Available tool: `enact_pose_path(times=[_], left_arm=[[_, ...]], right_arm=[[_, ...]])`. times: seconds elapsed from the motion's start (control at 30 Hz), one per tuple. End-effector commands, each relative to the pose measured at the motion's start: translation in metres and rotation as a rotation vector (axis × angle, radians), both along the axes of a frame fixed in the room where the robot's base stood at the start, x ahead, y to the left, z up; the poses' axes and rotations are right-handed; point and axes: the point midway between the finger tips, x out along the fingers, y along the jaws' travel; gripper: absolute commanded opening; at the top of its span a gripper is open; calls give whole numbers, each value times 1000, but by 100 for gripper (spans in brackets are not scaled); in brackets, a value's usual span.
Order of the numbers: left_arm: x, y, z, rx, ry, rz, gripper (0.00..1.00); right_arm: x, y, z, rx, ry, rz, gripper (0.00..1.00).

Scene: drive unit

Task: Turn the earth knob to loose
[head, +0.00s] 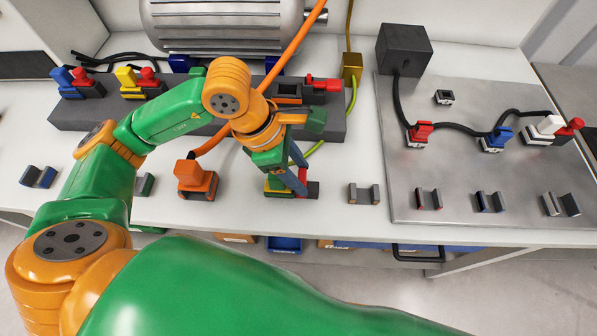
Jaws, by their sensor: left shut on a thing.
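A green and yellow earth plug (274,190) sits low at the front of the white bench, with a dark block beside it. The red earth knob (303,176) is at its right side. My left gripper (301,182) reaches down from above and is shut on this knob, its fingertips on either side. The fingers hide much of the knob, so I cannot read its turn position. A yellow-green cable (331,132) runs from the back toward the plug. My right gripper is not in view.
An orange plug (196,179) stands left of the gripper, its cable passing behind my arm. A dark terminal bar (100,115) with blue and yellow plugs lies behind.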

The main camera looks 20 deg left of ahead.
Motion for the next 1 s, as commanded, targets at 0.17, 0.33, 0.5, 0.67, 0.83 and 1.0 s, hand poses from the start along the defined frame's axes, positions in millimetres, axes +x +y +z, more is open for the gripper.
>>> enact_pose_path(times=[0.17, 0.33, 0.5, 0.67, 0.83, 1.0], left_arm=[[0, 0, 0, 1, 3, 1, 71], [0, 0, 0, 1, 3, 0, 82], [0, 1, 1, 2, 2, 1, 82], [-2, 12, 27, 1, -4, 2, 82], [-6, 23, 57, 2, -2, 3, 82], [-8, 26, 66, 1, 3, 0, 82]], right_arm=[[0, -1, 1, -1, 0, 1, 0], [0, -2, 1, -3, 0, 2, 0], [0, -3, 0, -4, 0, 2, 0], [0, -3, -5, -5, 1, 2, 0], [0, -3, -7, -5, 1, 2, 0], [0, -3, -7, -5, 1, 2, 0]])
